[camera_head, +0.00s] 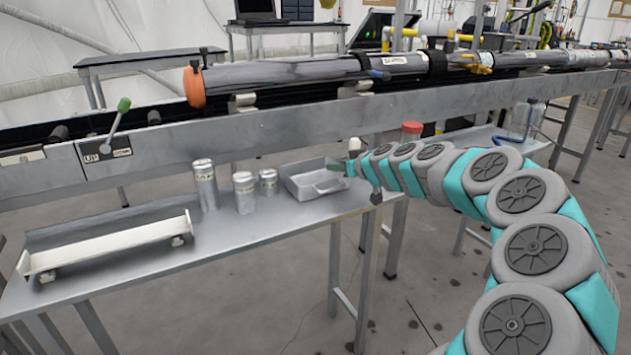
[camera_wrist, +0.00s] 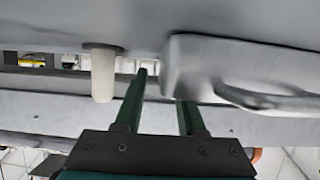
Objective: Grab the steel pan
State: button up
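The steel pan (camera_head: 312,185) is a shallow grey rectangular tray with a loop handle. It sits at the right end of the metal table in the head view. In the wrist view, which looks upside down, the pan (camera_wrist: 205,65) is at upper right with its handle to the right. My gripper (camera_wrist: 163,90) is open, with its two dark green fingers apart at the pan's edge. One finger is left of the pan's side; the other's tip is hidden by the pan. I cannot tell whether they touch. In the head view my gripper (camera_head: 342,168) is at the pan's far right corner.
Several metal cans (camera_head: 244,192) stand left of the pan on the table (camera_head: 255,228). A white rack (camera_head: 105,245) lies at the table's left. A long metal rail (camera_head: 260,125) runs behind. A red-lidded jar (camera_head: 411,131) stands beyond my arm. A pale cylinder (camera_wrist: 103,75) is beside my gripper.

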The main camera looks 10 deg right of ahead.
grip_shut()
dwell(1.4)
